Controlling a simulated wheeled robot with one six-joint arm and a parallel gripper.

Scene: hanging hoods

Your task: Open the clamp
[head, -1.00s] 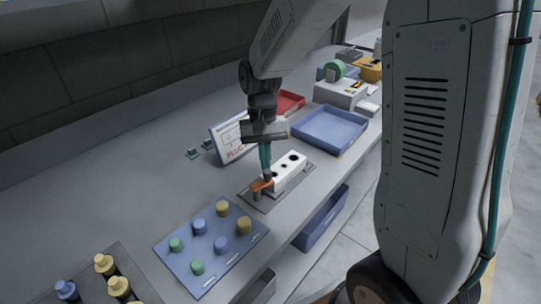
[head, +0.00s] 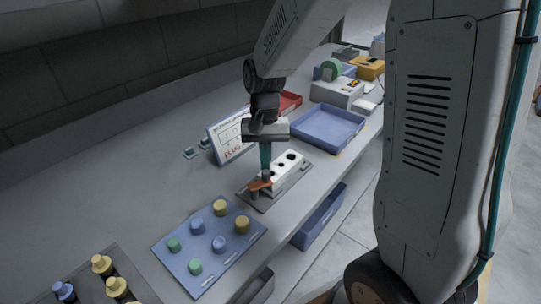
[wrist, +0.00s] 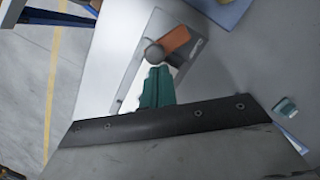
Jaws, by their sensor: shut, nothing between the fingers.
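The clamp is a white block (head: 289,163) with dark round holes, on a grey base plate (head: 262,204) at the bench's front edge. An orange lever (head: 259,186) lies across the block's near end; in the wrist view the orange lever (wrist: 175,40) sits beside a round grey knob (wrist: 154,54). My gripper (head: 266,177) points down with its teal fingers shut and empty, right at the lever and knob. In the wrist view my gripper (wrist: 158,72) overlaps the knob's edge. I cannot tell whether it touches. The fingers hide part of the block.
A blue board (head: 170,247) with several coloured knobs lies nearer me. A sign panel (head: 228,138) stands behind the clamp. A blue tray (head: 328,128) and a red tray (head: 291,101) lie farther along. A blue bin (head: 318,218) hangs below the bench edge.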

